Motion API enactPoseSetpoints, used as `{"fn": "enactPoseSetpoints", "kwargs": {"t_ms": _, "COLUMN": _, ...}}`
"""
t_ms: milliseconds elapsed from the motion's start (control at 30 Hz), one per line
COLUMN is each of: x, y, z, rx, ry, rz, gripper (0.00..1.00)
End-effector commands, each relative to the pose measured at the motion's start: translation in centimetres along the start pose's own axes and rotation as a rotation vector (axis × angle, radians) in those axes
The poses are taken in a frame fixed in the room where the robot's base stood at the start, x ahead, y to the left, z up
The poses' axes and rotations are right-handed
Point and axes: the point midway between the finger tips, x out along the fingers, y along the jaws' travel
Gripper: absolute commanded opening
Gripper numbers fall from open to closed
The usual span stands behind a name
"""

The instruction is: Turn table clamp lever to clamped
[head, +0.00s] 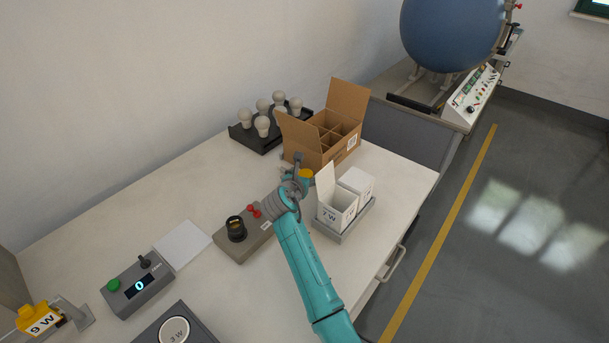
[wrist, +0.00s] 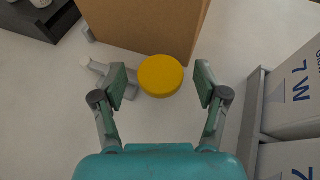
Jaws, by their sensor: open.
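The clamp lever has a round yellow knob (wrist: 160,75) and a grey part (wrist: 98,68) reaching out to its left in the wrist view. In the head view the yellow knob (head: 306,173) shows just beside my gripper (head: 297,174), near the cardboard box's front corner. My gripper (wrist: 163,84) is open, with one finger on either side of the knob. The left finger overlaps the grey part in the picture; I cannot tell whether it touches. The right finger is apart from the knob. The lever's clamped or unclamped marking is not visible.
An open cardboard box (head: 312,152) stands close behind the knob. A grey tray (head: 345,233) with white cartons (wrist: 298,95) is close on the right. A socket block (head: 232,245) lies to the left, and a black bulb rack (head: 243,138) stands at the back.

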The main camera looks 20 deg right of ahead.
Motion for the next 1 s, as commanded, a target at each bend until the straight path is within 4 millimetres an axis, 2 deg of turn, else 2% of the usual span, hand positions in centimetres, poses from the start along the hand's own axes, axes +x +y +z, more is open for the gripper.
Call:
{"fn": "enactPoseSetpoints", "kwargs": {"t_ms": 267, "x": 0.20, "y": 0.00, "z": 0.05, "rx": 0.001, "ry": -0.001, "rz": 0.000, "gripper": 0.73}}
{"fn": "enactPoseSetpoints", "kwargs": {"t_ms": 300, "x": 0.20, "y": 0.00, "z": 0.05, "rx": 0.001, "ry": -0.001, "rz": 0.000, "gripper": 0.71}}
{"fn": "enactPoseSetpoints", "kwargs": {"t_ms": 500, "x": 0.19, "y": -0.01, "z": 0.04, "rx": 0.001, "ry": -0.001, "rz": 0.000, "gripper": 0.21}}
{"fn": "enactPoseSetpoints", "kwargs": {"t_ms": 600, "x": 0.19, "y": -0.01, "z": 0.04, "rx": 0.001, "ry": -0.001, "rz": 0.000, "gripper": 0.00}}
{"fn": "enactPoseSetpoints", "kwargs": {"t_ms": 1000, "x": -0.18, "y": 0.37, "z": -0.04, "rx": 0.023, "ry": -0.001, "rz": -0.057, "gripper": 0.00}}
